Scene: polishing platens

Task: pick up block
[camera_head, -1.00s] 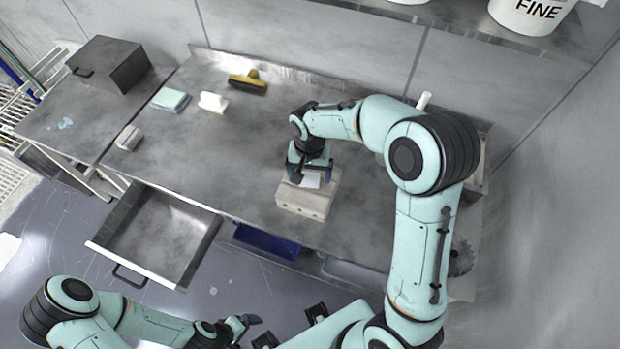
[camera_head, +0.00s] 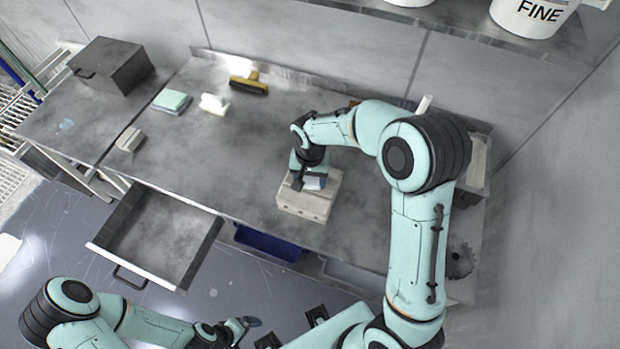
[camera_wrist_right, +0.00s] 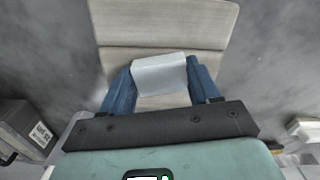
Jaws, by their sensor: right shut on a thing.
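A small white block (camera_wrist_right: 158,74) is between the two blue fingers of my right gripper (camera_wrist_right: 155,88) in the right wrist view. In the head view the right gripper (camera_head: 308,184) is shut on the block (camera_head: 315,184), over a pale slotted wooden block-like base (camera_head: 305,207) on the steel bench. I cannot tell whether the block touches the base. The base also shows in the right wrist view (camera_wrist_right: 165,25). My left gripper (camera_head: 246,324) is low at the bottom of the head view, away from the bench; its fingers are too unclear to judge.
An open drawer (camera_head: 200,245) juts from the bench front. A teal sponge (camera_head: 172,100), a white piece (camera_head: 213,103), a yellow-black brush (camera_head: 248,85) and a small pale block (camera_head: 129,139) lie on the left. A metal box (camera_head: 112,66) stands farther left. The middle bench is clear.

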